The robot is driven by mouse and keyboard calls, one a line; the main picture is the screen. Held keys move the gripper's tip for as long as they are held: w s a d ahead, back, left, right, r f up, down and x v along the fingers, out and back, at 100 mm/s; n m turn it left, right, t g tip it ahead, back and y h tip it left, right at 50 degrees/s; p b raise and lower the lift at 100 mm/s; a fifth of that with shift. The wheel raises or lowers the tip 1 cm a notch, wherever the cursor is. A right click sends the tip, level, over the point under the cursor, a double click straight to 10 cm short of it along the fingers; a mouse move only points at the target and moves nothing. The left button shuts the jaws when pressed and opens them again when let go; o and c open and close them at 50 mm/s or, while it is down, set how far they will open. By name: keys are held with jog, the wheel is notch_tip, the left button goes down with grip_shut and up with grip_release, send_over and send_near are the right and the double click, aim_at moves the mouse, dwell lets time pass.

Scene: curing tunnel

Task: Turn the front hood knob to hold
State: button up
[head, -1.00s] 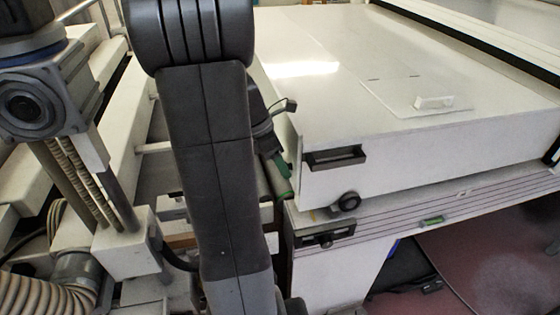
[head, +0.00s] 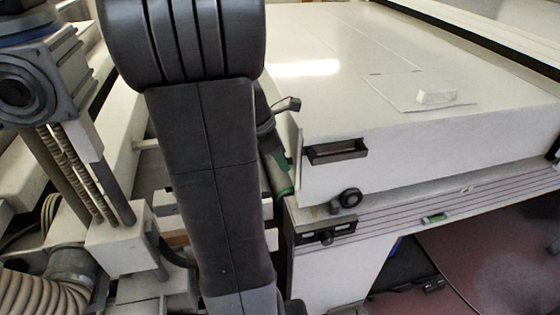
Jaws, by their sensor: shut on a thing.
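The hood is a large white box with a flat top (head: 340,90) and fills the right half of the head view. A round black knob (head: 350,198) sits low on its front face, near the left corner. A second small dark knob (head: 326,237) is on a black plate on the panel below. I cannot tell from labels which knob is the hood knob, or read its setting. My dark arm stands in front, left of the hood, and hides what is behind it. My gripper cannot be made out.
A dark recessed handle (head: 336,152) is on the hood's front. A small white handle (head: 436,97) stands on its top. A green level (head: 435,218) is on the lower rail. A ribbed hose (head: 62,290) and pale machine frames crowd the left.

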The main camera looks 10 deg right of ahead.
jog(key=t+b, duration=0.2)
jog(key=b, duration=0.1)
jog(key=t+b, duration=0.1)
jog(key=b, duration=0.1)
jog(key=shift+s+f+m+t, duration=0.3)
jog(key=shift+s+m, duration=0.05)
jog(key=shift+m, duration=0.05)
jog(key=shift+s+r+t+b, duration=0.15)
jog(key=shift+t+b, duration=0.55)
jog(key=shift+b, duration=0.5)
jog(key=shift+r, duration=0.1)
jog(key=o, duration=1)
jog(key=shift+p+v, duration=5)
jog(key=shift+v, duration=1.9)
